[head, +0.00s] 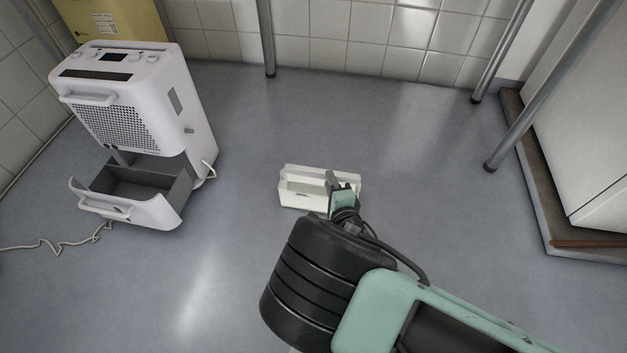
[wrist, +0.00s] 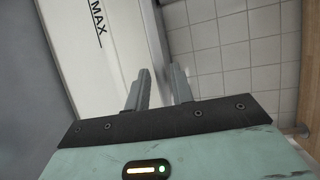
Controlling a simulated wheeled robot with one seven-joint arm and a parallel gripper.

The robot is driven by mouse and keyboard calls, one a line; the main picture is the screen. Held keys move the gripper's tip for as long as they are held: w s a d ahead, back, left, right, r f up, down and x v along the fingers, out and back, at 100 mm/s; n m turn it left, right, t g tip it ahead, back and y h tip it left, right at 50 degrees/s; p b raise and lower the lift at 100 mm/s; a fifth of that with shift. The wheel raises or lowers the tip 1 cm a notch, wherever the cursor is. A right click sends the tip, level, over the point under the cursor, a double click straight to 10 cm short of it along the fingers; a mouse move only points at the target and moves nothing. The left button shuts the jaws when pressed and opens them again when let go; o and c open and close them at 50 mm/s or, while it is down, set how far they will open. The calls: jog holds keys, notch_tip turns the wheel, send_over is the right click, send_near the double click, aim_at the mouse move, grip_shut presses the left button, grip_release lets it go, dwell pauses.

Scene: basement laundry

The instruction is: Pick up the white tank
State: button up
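The white tank (head: 301,190) is an open box with a slot in its near side. It stands upright on the grey floor in the middle of the head view. In the wrist view its pale wall, marked MAX (wrist: 98,28), fills the upper left. My gripper (head: 340,183) is at the tank's right part and hides some of it. In the wrist view the two fingers of my gripper (wrist: 159,78) are apart, with the tank's edge running up between them. Whether either finger touches the wall, I cannot tell.
A white dehumidifier (head: 135,105) with an open grey compartment (head: 140,187) stands to the left, its cord on the floor. A yellow box (head: 112,20) is behind it. Metal legs (head: 267,40) and a white cabinet on a plinth (head: 545,190) bound the back and right. Floor around the tank is clear.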

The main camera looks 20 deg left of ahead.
grip_shut()
